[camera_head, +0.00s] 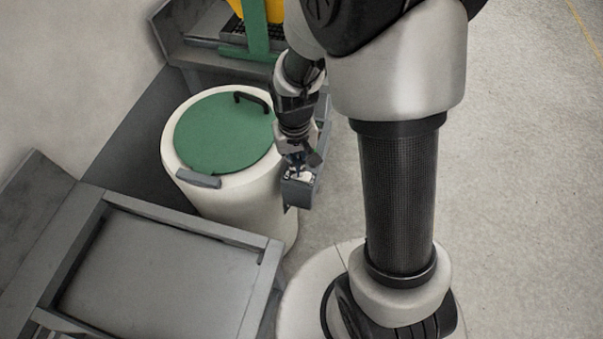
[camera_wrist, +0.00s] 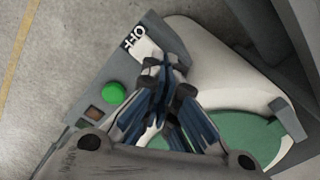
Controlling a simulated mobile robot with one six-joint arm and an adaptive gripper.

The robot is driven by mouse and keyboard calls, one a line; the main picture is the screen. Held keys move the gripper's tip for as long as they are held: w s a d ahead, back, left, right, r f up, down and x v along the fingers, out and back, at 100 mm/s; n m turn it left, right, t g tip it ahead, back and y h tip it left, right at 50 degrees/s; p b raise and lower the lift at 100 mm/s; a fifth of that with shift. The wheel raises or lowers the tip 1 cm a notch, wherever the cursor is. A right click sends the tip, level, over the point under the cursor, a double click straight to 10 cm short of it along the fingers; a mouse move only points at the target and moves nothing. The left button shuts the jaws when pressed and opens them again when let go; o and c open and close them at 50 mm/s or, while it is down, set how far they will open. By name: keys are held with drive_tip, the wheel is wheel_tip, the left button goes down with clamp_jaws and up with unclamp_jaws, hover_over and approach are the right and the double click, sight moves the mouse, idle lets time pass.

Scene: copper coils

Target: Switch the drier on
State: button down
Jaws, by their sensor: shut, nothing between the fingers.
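The drier (camera_head: 185,130) is a white drum with a green lid (camera_head: 222,133) and a black handle on the lid. A grey control box (camera_head: 298,194) is fixed to its right side. My gripper (camera_head: 303,172) is shut and empty, over the box. In the wrist view its fingertips (camera_wrist: 165,66) are at the label's edge, hiding whatever control lies there; I cannot tell whether they touch it.
A grey metal table (camera_head: 150,270) stands at the front left, near the drum. Behind the drum is a grey bench (camera_head: 190,55) with a green frame (camera_head: 255,25) and a yellow part. The concrete floor (camera_head: 525,150) at the right is clear.

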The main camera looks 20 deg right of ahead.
drive_tip(key=shift+f+b, duration=0.6)
drive_tip(key=shift+f, duration=0.25)
idle(0.3)
drive_tip(key=shift+r+p, duration=3)
drive_tip(key=shift+r, duration=0.6)
drive_tip(key=shift+r, duration=0.25)
drive_tip(key=s+r+t, duration=0.2)
drive_tip(key=s+r, duration=0.5)
drive_tip(key=r, duration=0.3)
drive_tip(key=s+r+n+t, duration=0.1)
drive_tip(key=s+r+t, duration=0.1)
drive_tip(key=s+r, duration=0.6)
wheel_tip(320, 180, up, 3)
drive_tip(key=shift+r+t, duration=0.2)
drive_tip(key=shift+t, duration=0.1)
